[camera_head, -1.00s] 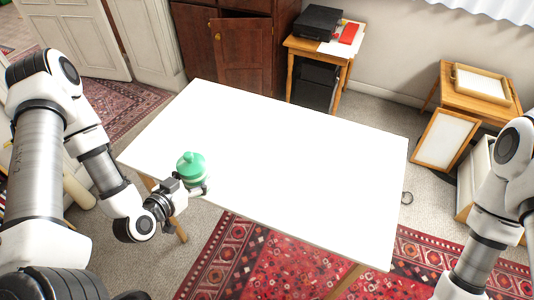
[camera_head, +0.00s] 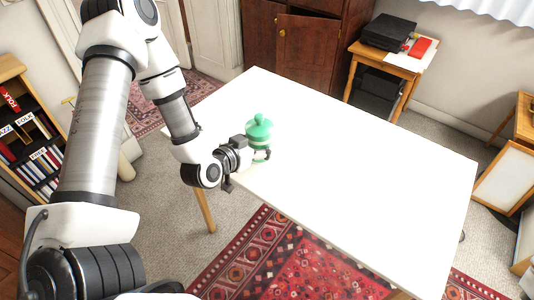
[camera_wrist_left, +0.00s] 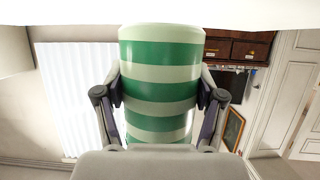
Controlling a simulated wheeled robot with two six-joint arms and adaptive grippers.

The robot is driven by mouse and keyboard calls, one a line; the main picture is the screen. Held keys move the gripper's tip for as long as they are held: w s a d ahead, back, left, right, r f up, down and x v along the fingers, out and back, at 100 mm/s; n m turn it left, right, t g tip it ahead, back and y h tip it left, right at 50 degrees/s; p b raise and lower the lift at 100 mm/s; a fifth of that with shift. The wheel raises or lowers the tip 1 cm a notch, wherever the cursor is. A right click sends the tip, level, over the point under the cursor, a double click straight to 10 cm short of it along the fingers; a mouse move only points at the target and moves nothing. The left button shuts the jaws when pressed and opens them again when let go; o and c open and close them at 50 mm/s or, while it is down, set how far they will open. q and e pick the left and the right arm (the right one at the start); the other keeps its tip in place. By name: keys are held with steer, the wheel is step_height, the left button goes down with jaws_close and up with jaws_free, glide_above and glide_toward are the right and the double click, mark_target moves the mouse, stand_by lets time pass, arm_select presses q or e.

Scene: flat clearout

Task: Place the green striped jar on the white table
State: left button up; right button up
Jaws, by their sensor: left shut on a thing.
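The green striped jar (camera_head: 259,134) has pale and green bands and a green lid with a knob. My left gripper (camera_head: 262,155) is shut on it near the left edge of the white table (camera_head: 350,170). In the left wrist view the jar (camera_wrist_left: 160,75) fills the middle, with a finger on each side of it. The jar looks upright in the head view. Whether its base touches the tabletop or hangs just above it, I cannot tell. My right gripper is out of view.
The white tabletop is otherwise bare. A wooden side table (camera_head: 402,55) with a black printer (camera_head: 388,32) stands behind it, near a dark wooden cabinet (camera_head: 310,45). A bookshelf (camera_head: 30,130) stands at the left. A red patterned rug (camera_head: 300,255) lies in front.

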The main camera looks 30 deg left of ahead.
arm_select(q)
steer(key=shift+w+d+f, duration=0.1)
steer(key=shift+w+d, duration=0.05)
steer(key=shift+w, duration=0.45)
steer(key=shift+w+d+f, duration=0.1)
steer(key=shift+w+d, duration=0.05)
steer(key=shift+w, duration=0.45)
step_height(320, 180, down, 3)
steer(key=shift+f, duration=0.2)
steer(key=o, duration=1.4)
steer(key=shift+c, duration=0.2)
